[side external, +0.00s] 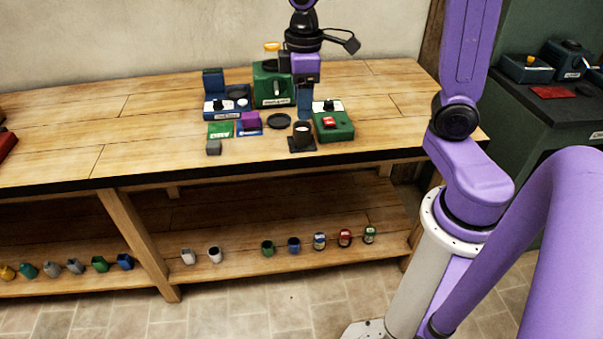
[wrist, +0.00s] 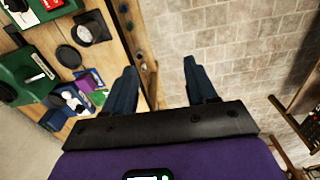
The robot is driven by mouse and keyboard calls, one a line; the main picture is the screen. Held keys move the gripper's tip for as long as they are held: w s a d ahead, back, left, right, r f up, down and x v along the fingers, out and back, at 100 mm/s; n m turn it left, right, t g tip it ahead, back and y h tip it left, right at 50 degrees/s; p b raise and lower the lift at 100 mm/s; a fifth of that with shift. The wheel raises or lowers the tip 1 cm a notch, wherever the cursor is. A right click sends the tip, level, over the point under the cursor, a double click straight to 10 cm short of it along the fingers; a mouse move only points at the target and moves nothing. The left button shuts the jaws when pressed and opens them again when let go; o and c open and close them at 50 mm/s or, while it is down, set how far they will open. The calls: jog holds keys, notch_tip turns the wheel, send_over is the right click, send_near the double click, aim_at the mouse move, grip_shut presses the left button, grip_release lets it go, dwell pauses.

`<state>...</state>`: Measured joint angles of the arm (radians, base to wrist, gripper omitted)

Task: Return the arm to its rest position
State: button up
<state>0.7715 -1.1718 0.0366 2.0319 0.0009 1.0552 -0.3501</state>
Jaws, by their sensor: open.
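My gripper (side external: 304,103) hangs over the workbench (side external: 100,160) in the side external view, fingers pointing down, in front of the machines. In the wrist view my gripper (wrist: 162,85) has its two dark blue fingers wide apart with nothing between them. Behind the fingers the wrist view shows stone floor and the bench edge. In the side view the fingers overlap the gap between a green machine (side external: 268,88) and a green box (side external: 333,126) with a red item on it. I cannot tell their exact height above the bench.
A blue machine (side external: 227,104), a purple block (side external: 251,118), a black disc (side external: 279,121) and a dark cup on a black base (side external: 302,137) stand close by. Several cups and jars line the lower shelf (side external: 215,272). The bench's left side is mostly clear.

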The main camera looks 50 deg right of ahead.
jog(key=s+a+f+n, duration=0.1)
jog(key=s+n, duration=0.1)
jog(key=s, duration=0.8)
jog(key=s+a+f+n, duration=0.2)
jog(key=s, duration=0.8)
jog(key=shift+a+f, duration=0.15)
jog(key=shift+f, duration=0.1)
